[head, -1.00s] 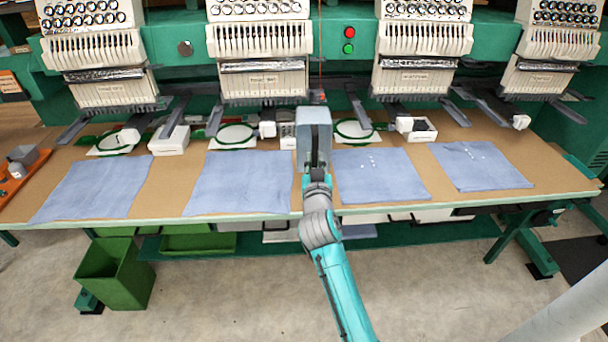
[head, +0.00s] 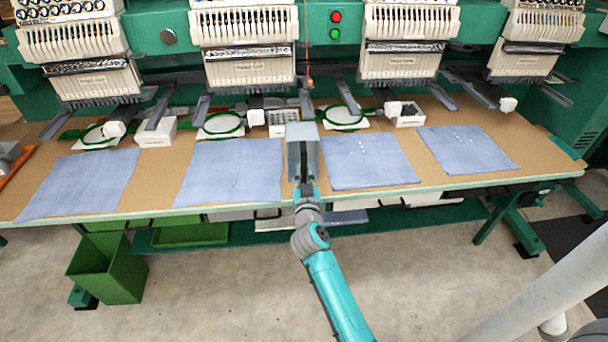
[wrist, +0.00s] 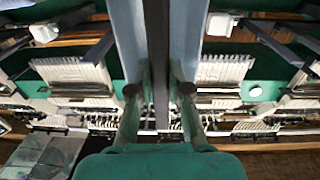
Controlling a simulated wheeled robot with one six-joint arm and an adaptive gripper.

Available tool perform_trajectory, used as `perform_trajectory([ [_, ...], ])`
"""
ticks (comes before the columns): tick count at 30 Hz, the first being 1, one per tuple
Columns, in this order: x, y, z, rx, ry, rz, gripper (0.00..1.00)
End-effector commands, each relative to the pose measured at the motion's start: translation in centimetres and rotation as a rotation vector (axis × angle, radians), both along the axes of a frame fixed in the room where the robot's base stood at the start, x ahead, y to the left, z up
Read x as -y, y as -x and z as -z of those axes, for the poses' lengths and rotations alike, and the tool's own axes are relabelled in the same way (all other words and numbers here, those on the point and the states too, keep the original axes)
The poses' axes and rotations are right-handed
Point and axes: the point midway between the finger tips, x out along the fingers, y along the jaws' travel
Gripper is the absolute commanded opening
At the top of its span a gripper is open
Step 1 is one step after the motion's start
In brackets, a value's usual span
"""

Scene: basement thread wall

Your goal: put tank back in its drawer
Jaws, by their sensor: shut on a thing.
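A box-like light grey thing (head: 301,131), which I take to be the tank, is held at the end of my arm, in front of the machine table. A dark strip runs down its middle. My gripper (head: 304,188) is shut on it from the near side. In the wrist view the grey thing (wrist: 128,32) fills the upper middle, with the finger joints of my gripper (wrist: 159,88) on either side. Its far side is hidden. I cannot pick out its drawer in either view.
The table (head: 155,180) carries several blue cloths, such as this one (head: 232,172), green hoops (head: 220,125) and small white boxes (head: 408,115). Embroidery heads (head: 248,65) hang above. A green bin (head: 108,272) stands on the floor at left. A pale post (head: 545,290) is at right. Floor between is clear.

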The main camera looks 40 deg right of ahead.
Motion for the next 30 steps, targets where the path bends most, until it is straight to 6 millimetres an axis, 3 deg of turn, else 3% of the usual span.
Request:
perform_trajectory([
  [4,0.0,0.0,0.1,0.001,0.001,0.000,0.00],
  [5,0.0,0.0,0.2,0.000,0.000,0.000,0.20],
  [8,0.0,0.0,0.2,0.000,0.000,0.000,0.42],
  [20,-0.3,0.3,0.0,-0.001,0.000,0.000,0.42],
  [30,-4.1,4.9,0.1,-0.002,0.000,-0.002,0.42],
])
